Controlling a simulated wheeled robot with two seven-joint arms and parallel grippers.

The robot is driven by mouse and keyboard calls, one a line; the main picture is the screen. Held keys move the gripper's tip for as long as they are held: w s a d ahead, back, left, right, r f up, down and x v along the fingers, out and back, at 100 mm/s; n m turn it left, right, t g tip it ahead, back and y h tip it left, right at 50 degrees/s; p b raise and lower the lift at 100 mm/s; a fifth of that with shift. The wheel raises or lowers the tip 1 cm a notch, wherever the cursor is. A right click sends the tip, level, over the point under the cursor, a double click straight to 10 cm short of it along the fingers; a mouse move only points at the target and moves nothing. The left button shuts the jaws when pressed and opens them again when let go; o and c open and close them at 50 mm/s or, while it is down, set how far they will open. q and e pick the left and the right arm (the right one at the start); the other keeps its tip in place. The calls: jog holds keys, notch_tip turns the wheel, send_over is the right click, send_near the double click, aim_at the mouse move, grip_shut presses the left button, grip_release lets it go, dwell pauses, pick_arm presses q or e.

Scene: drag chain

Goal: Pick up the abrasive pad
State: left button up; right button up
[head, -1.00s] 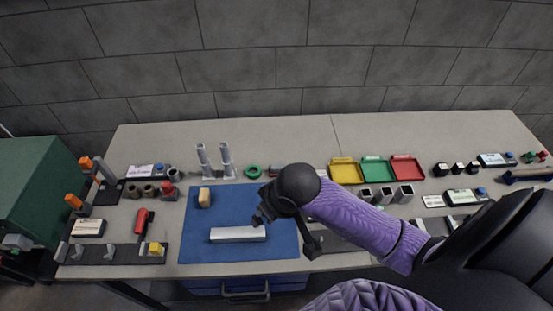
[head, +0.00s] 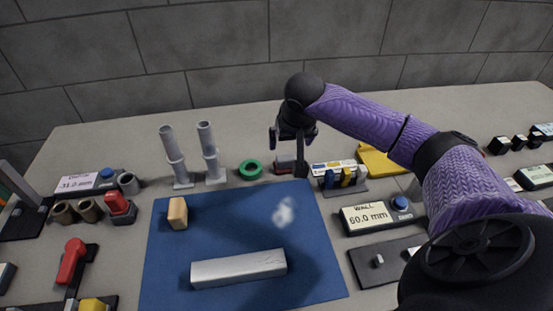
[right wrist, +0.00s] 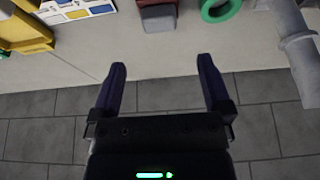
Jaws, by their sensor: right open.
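A small block with a dark reddish part and a grey part (head: 284,168), which looks like the abrasive pad, lies on the table behind the blue mat, right of the green ring. The right wrist view shows it at the top centre (right wrist: 158,17), ahead of the fingertips. My right gripper (head: 287,158) hangs over that spot in the head view, and one finger partly covers the block. In the right wrist view the gripper (right wrist: 161,65) has its fingers wide apart with nothing between them. My left gripper is not in view.
A green tape ring (head: 251,169) and two grey upright tubes (head: 209,152) stand left of the block. A labelled rack with coloured pieces (head: 340,176) is close on its right. A metal bar (head: 238,268) and tan block (head: 177,213) lie on the blue mat (head: 235,225).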

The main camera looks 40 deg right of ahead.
aim_at(286, 157)
jog(key=b+x, duration=0.2)
jog(key=x, duration=0.3)
jog(key=b+x, duration=0.3)
jog(key=x, duration=0.3)
jog(key=shift+w+d+f, duration=0.2)
jog(key=shift+w+d, duration=0.05)
jog(key=shift+w, duration=0.05)
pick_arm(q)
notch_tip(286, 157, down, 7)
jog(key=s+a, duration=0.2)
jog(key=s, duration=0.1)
pick_arm(e)
jog(key=shift+r, duration=0.1)
jog(key=c, duration=1)
notch_tip(286, 157, up, 10)
jog(key=p, duration=0.3)
jog(key=shift+p, duration=0.3)
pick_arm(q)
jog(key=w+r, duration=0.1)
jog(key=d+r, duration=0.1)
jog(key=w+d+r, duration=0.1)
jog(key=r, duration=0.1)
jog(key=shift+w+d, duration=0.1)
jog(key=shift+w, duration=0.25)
pick_arm(e)
jog(key=o, duration=0.6)
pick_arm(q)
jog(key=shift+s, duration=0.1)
pick_arm(e)
jog(key=c, duration=0.4)
